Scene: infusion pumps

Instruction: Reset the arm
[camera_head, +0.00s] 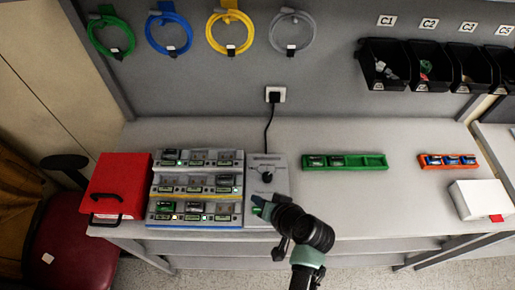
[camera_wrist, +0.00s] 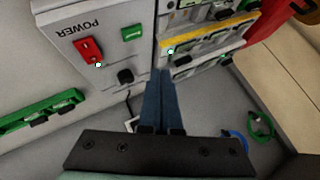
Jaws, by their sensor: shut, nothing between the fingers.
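My arm reaches up from the bottom of the head view. My gripper (camera_head: 262,207) hangs over the front of the grey power box, close to the pump rack's right edge. In the wrist view its blue fingers (camera_wrist: 160,76) are together, with nothing between them. The pump rack (camera_head: 196,224) holds several small units in rows with blue and yellow strips. The power box (camera_head: 281,182) has a black knob; the wrist view shows its red switch (camera_wrist: 88,50) and a green piece (camera_wrist: 131,33). My gripper partly hides the box's front. I cannot tell whether the fingers touch it.
A red case (camera_head: 117,180) stands left of the rack. A green tray (camera_head: 370,161), an orange tray (camera_head: 444,160) and a white box (camera_head: 482,199) are on the right. Black bins (camera_head: 386,65) and coiled cables (camera_head: 232,32) hang on the wall. The bench's middle (camera_head: 350,200) is clear.

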